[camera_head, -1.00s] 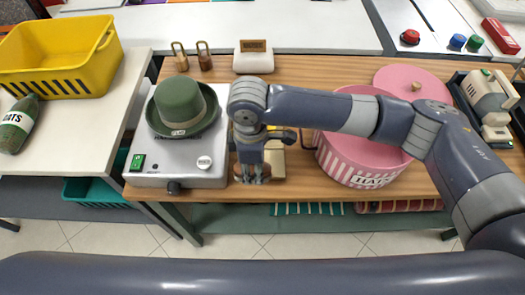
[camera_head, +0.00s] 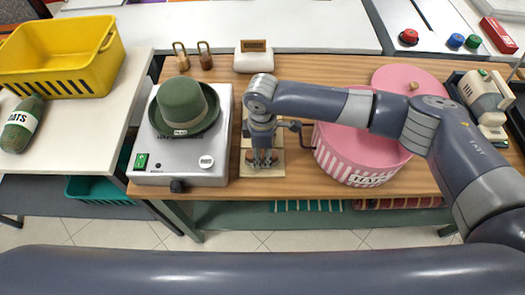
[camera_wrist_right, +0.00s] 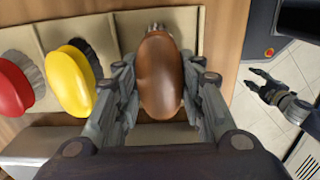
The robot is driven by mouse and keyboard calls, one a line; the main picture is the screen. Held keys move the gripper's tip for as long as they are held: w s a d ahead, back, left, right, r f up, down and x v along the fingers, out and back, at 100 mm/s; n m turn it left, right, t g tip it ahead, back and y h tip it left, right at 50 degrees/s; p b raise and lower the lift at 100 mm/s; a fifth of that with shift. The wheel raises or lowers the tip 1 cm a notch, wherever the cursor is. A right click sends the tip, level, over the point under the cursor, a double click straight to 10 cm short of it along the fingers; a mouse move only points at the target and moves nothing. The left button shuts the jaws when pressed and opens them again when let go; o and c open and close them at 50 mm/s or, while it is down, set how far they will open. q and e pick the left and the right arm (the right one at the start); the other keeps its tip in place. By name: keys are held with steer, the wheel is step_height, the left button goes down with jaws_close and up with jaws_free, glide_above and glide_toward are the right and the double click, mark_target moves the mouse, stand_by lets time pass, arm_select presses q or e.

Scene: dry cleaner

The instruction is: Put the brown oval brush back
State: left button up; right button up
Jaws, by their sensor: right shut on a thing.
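The brown oval brush (camera_wrist_right: 160,75) is between the fingers of my right gripper (camera_wrist_right: 163,95), which is shut on it. My left gripper (camera_wrist_right: 262,82) shows there at the right, open and empty over the floor.
A grey heater box (camera_head: 150,178) with a green hat (camera_head: 182,105) stands left of the mat. A pink striped hatbox (camera_head: 350,165) is close on the right. A white stand (camera_head: 253,60) and brass weights (camera_head: 181,56) are behind. The wooden counter's front edge is close.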

mark_target(262, 153)
steer(key=o, duration=0.9)
steer(key=shift+f, duration=0.1)
steer(key=shift+o, duration=0.2)
step_height(262, 153, up, 12)
steer(key=b, duration=0.2)
